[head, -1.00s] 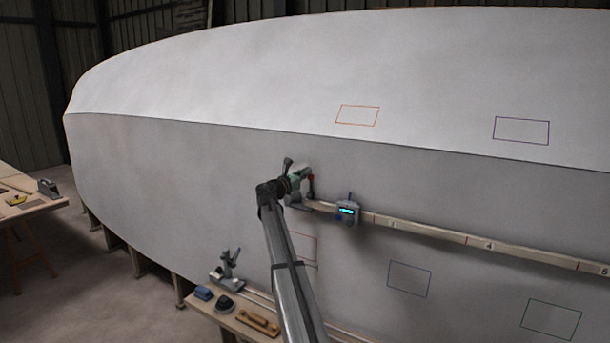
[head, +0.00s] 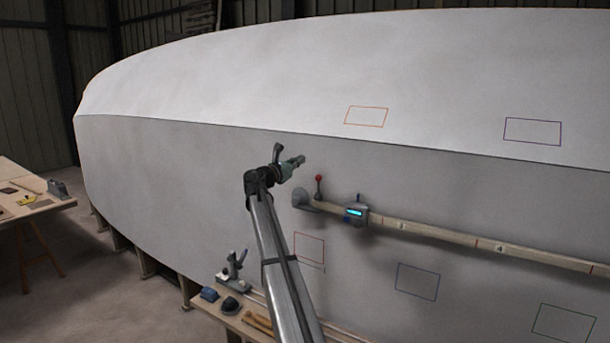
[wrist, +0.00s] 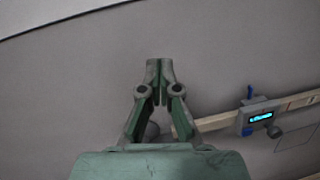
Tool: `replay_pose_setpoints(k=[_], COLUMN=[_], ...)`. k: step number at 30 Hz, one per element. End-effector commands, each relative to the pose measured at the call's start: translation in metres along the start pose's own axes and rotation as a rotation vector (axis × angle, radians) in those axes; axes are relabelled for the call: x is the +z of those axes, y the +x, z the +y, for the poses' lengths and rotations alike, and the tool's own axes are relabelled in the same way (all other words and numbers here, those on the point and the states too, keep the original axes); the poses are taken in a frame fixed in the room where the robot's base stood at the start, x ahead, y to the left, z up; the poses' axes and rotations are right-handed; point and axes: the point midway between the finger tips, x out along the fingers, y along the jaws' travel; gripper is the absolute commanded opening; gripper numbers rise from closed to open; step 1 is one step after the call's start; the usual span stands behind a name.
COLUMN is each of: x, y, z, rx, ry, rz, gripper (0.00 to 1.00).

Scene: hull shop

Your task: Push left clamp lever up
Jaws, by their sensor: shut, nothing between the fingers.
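The left clamp (head: 305,201) is a grey disc-like mount on the hull at the left end of the wooden batten (head: 430,229). Its lever (head: 318,187), with a red knob, stands upright in the head view. My gripper (head: 302,159) is shut and empty, above and slightly left of the lever, apart from it. In the wrist view my gripper (wrist: 160,69) shows its fingertips together against bare hull. A rounded grey part shows between the finger links there; I cannot tell if it is the clamp. The red knob is not visible in that view.
A device with a lit display (head: 356,213) sits on the batten right of the clamp and also shows in the wrist view (wrist: 256,117). A low bench (head: 245,325) with tools is below left.

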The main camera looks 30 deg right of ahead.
Motion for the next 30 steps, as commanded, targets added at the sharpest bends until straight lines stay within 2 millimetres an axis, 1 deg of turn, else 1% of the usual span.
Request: replay_pose_setpoints(k=[4, 9, 24, 28, 30], x=[0.016, 0.025, 0.027, 0.026, 0.022], y=[-0.009, -0.013, -0.013, -0.013, -0.013], z=[0.005, 0.006, 0.006, 0.005, 0.004], rx=[0.002, 0.001, 0.000, -0.003, -0.012], ry=[0.002, -0.001, 0.004, 0.078, 0.179], rz=[0.000, 0.001, 0.001, 0.002, 0.023], gripper=[0.00, 0.00, 0.00, 0.00, 0.00])
